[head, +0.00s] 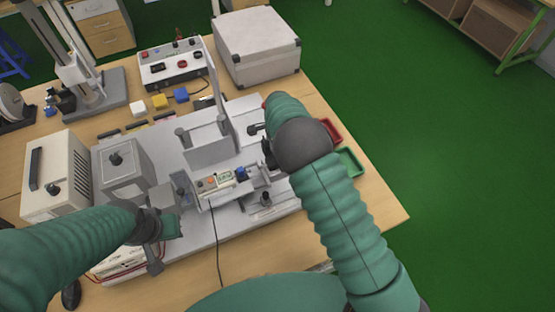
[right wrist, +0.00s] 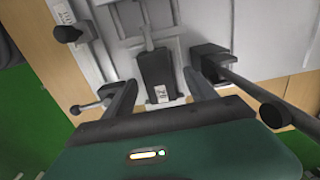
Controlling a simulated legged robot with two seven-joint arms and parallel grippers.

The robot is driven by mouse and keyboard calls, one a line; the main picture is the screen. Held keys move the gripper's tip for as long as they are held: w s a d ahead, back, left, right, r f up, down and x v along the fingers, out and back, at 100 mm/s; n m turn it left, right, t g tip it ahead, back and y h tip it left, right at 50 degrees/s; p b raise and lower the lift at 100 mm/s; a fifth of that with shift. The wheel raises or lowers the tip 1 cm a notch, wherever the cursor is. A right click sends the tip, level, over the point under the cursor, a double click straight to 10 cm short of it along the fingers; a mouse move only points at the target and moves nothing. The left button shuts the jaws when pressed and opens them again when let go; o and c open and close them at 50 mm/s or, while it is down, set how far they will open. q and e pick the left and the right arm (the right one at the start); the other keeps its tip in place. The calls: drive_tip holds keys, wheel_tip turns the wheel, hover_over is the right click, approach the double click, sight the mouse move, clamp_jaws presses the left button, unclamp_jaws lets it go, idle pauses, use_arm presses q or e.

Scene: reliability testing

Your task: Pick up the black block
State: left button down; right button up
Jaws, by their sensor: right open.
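A small black block (head: 206,102) lies at the right end of a row of small cubes, beyond the grey fixture plate in the head view. My right gripper (head: 266,152) is nearer to me and to its right, over the plate. In the right wrist view the right gripper (right wrist: 160,98) is open, its two fingers apart. A dark block-shaped part with a small white label (right wrist: 157,75) shows between and beyond the fingers; I cannot tell whether it is the same black block. My left gripper (head: 172,226) is low at the plate's near left; its jaws are unclear.
White (head: 138,109), yellow (head: 159,101) and blue (head: 181,95) cubes line the plate's far side. A power box (head: 172,65) and a grey case (head: 256,48) stand behind. An upright fixture panel (head: 210,150) rises mid-plate. Red and green trays (head: 349,163) sit at right.

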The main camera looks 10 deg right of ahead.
drive_tip(key=shift+r, duration=0.1)
clamp_jaws()
idle(0.3)
